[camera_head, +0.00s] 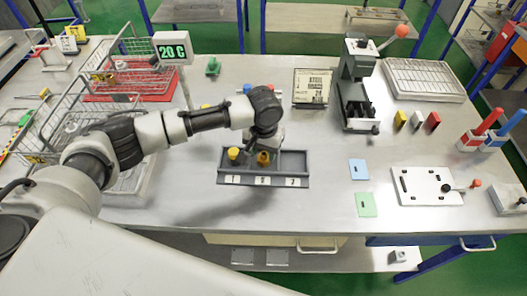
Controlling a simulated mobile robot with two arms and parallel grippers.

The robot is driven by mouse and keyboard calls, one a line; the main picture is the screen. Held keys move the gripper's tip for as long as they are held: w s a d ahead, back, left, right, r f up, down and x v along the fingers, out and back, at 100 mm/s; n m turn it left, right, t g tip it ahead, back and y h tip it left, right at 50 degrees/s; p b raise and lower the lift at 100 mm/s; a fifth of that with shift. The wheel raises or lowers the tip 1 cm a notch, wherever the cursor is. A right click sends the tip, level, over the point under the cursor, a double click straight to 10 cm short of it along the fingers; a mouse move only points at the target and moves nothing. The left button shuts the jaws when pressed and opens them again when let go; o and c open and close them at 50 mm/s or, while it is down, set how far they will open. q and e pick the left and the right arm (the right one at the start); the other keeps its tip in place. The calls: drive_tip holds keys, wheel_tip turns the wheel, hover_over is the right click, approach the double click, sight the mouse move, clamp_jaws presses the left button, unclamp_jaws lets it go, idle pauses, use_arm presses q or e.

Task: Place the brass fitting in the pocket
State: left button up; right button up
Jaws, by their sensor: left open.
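A dark grey tray (296,178) with a row of pockets and white number labels along its front stands mid-table. A brass-coloured fitting (263,159) shows at its middle pocket, just below my left gripper; I cannot tell whether it is fully seated. My left gripper (266,147) is open and points down over the tray, partly hidden by its own wrist. A yellow-topped piece (233,153) stands in the left pocket. The right pocket looks empty. My right gripper is out of view.
A press with a red-knobbed lever (356,75) and a sign board (312,88) stand behind the tray. Wire baskets (70,115) and a display reading 20 (172,48) are at left. Blue (358,169) and green (366,205) cards and a white plate (427,186) lie at right.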

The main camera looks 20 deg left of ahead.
sight(264, 154)
use_arm(q)
wheel_tip(264, 154, up, 12)
drive_tip(key=b, duration=0.2)
drive_tip(key=shift+f, duration=0.25)
